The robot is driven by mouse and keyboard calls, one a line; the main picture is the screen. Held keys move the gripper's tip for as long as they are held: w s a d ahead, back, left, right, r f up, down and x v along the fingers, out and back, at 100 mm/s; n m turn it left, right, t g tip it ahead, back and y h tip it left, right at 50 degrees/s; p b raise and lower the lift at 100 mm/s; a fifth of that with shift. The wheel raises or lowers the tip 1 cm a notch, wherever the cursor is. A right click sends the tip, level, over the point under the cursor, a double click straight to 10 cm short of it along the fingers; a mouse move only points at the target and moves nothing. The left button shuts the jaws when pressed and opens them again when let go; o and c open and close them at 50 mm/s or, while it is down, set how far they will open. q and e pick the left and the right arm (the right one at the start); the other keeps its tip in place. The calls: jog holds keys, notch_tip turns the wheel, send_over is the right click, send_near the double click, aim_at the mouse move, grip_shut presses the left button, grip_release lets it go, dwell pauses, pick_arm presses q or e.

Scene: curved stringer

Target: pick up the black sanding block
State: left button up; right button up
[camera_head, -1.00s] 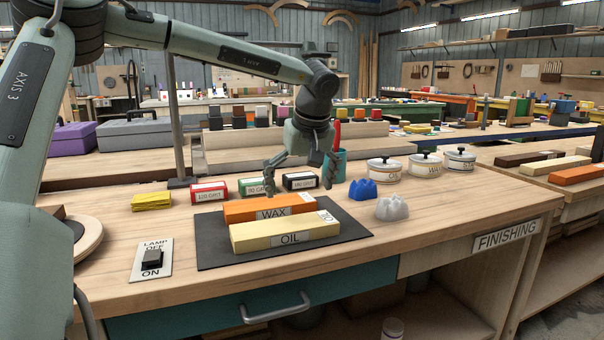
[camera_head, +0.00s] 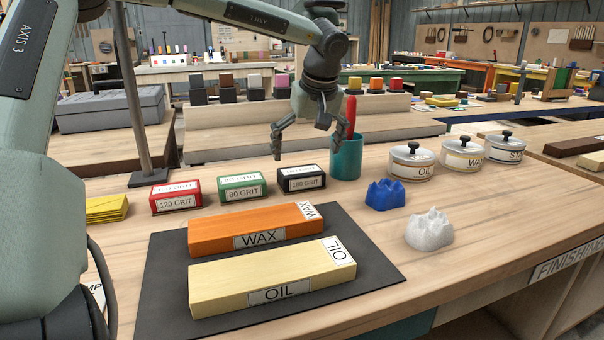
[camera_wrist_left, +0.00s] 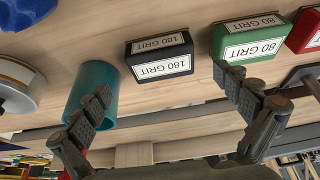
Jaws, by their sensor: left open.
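The black sanding block (camera_head: 301,178), labelled 180 GRIT, sits on the wooden bench at the right end of a row of three blocks. My left gripper (camera_head: 312,143) is open and empty, above and a little behind it in the head view. In the left wrist view, the black block (camera_wrist_left: 160,56) appears upside down, beyond and between the two open fingers (camera_wrist_left: 162,105), and is not touched. The green 80 GRIT block (camera_head: 242,187) is just left of the black one, and the red 120 GRIT block (camera_head: 176,196) is further left. My right gripper is not in view.
A teal cup (camera_head: 346,160) with a red-handled tool stands close right of the black block. An orange WAX block (camera_head: 215,233) and a pale OIL block (camera_head: 215,283) lie on a dark mat (camera_head: 160,290). Blue (camera_head: 385,195) and white lumps and lidded pots stand right.

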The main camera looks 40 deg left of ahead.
aim_at(301, 170)
pick_arm(q)
jog(key=x, duration=0.7)
jog(key=shift+w+a+r, duration=0.1)
jog(key=shift+w+a, duration=0.05)
jog(key=shift+a, duration=0.2)
jog(key=c, duration=1.1)
jog(key=shift+r, duration=0.15)
notch_tip(301, 170, up, 4)
jog(key=shift+r, duration=0.15)
jog(key=s+a+r, duration=0.2)
jog(key=a, duration=0.1)
jog(key=s+a+r, duration=0.2)
jog(key=a, duration=0.1)
jog(key=s+a+r, duration=0.2)
jog(key=a, duration=0.1)
jog(key=shift+s+a+r+p, duration=0.25)
jog(key=shift+s+a+p, duration=0.05)
jog(key=shift+s, duration=0.05)
